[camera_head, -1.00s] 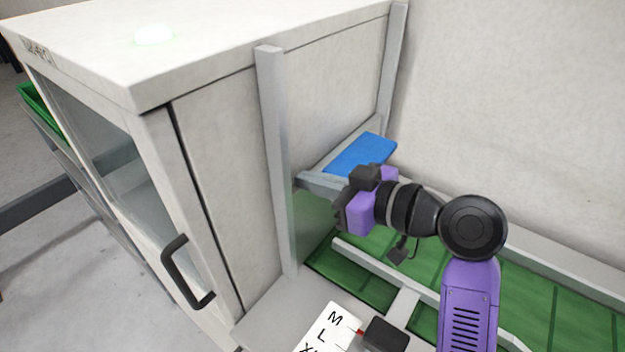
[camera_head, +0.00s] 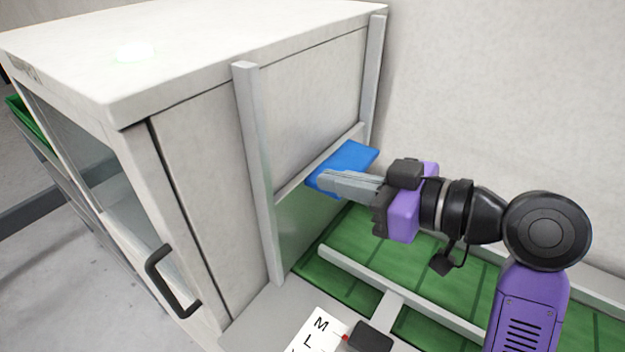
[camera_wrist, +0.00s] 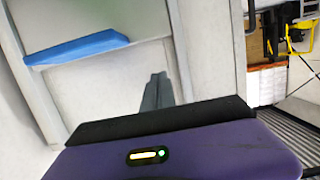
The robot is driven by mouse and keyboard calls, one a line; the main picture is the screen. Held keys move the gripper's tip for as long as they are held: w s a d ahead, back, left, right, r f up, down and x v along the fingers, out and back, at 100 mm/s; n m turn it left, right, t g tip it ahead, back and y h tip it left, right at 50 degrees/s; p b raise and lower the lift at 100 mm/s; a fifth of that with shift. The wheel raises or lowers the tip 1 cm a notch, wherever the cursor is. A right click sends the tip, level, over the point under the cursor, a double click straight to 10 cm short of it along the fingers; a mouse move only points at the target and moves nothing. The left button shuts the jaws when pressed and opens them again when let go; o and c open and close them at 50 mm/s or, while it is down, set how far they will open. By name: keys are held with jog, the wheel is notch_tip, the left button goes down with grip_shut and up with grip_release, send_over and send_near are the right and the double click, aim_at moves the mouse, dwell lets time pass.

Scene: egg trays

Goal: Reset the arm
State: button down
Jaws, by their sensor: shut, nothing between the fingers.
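My gripper (camera_head: 325,179) is on the purple and black arm in the head view. Its long grey fingers are together and hold nothing. They point left, and their tips overlap the near edge of the blue slab (camera_head: 347,163) in the picture; I cannot tell whether they touch it. In the wrist view the shut gripper (camera_wrist: 158,78) sticks up past the black and purple wrist housing. The blue slab (camera_wrist: 78,48) shows there to the left, apart from the fingers.
A white cabinet (camera_head: 200,120) with a glass door and black handle (camera_head: 172,285) stands at left. Grey posts (camera_head: 258,170) stand at its side. Green panels with grey rails (camera_head: 400,300) lie below the arm. A lettered card (camera_head: 315,335) is at the bottom. A white wall is behind.

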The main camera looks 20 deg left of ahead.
jog(key=shift+v, duration=0.9)
jog(key=w+d+r+m+t, duration=0.4)
jog(key=w+m+t, duration=0.2)
jog(key=t, duration=0.1)
jog(key=s+d+f+m+t+h, duration=0.5)
jog(key=d+f+m+t+h, duration=0.3)
jog(key=d+f, duration=0.4)
jog(key=s+d+f+g+h, duration=0.1)
jog(key=s+d+f+h, duration=0.1)
jog(key=s, duration=0.9)
jog(key=s+d+f+g+h, duration=0.2)
jog(key=s+d+f, duration=0.2)
jog(key=s, duration=0.8)
jog(key=s+d+f+g+h, duration=0.2)
jog(key=s+f, duration=0.5)
jog(key=s, duration=0.5)
jog(key=shift+d, duration=0.5)
jog(key=shift+s, duration=0.1)
